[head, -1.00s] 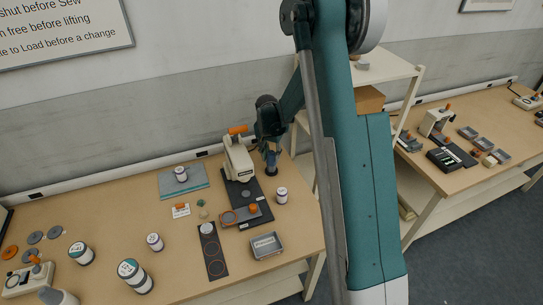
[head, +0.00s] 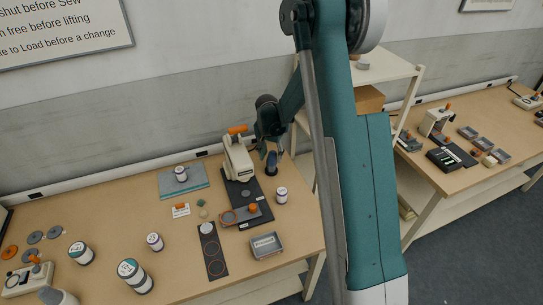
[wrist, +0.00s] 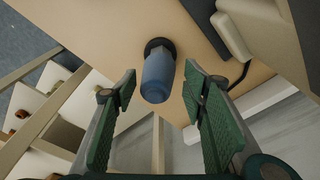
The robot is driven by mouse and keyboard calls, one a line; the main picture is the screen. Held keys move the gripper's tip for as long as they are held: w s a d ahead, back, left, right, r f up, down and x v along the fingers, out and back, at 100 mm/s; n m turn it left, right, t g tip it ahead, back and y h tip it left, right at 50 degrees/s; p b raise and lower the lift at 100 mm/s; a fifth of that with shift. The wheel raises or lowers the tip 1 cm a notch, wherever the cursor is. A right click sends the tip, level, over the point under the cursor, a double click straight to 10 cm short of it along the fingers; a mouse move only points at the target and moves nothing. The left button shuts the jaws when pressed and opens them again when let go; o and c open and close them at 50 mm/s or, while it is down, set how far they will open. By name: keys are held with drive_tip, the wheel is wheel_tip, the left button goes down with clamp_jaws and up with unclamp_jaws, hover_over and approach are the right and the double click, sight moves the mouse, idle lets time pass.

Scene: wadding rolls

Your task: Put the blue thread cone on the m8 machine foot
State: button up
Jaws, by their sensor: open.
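The blue thread cone (head: 271,163) stands upright at the right of the cream sewing machine (head: 238,160). In the wrist view, the cone (wrist: 157,80) meets a dark round piece (wrist: 160,45) at its far end; I cannot tell whether this is a separate foot. My gripper (head: 272,146) is just above the cone in the head view. In the wrist view, my gripper (wrist: 160,90) is open, with a green-padded finger on each side of the cone and visible gaps to both. I cannot read any m8 label.
The machine stands on a dark plate (head: 263,205). A white jar (head: 281,195) and a grey tray (head: 267,245) are nearby. More jars and discs lie to the left. A shelf (head: 390,70) stands close behind my arm at the right.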

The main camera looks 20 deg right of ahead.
sight(270, 158)
wheel_tip(270, 158, up, 12)
drive_tip(key=s+a, duration=0.1)
drive_tip(key=shift+s+a, duration=0.15)
idle(0.6)
idle(0.5)
drive_tip(key=s+a+r+n+t, duration=0.2)
drive_tip(key=s+a+r, duration=0.1)
drive_tip(key=s+r, duration=0.65)
drive_tip(key=s+a+r+n+t, duration=0.1)
drive_tip(key=s+a+r+n, duration=0.15)
drive_tip(key=s+r, duration=0.7)
drive_tip(key=s+a+n+t, duration=0.1)
drive_tip(key=s+a+n, duration=0.1)
drive_tip(key=s, duration=0.9)
drive_tip(key=s+a+n+t+y, duration=0.1)
drive_tip(key=s+a+n+t, duration=0.1)
drive_tip(key=s, duration=0.9)
drive_tip(key=shift+a, duration=0.65)
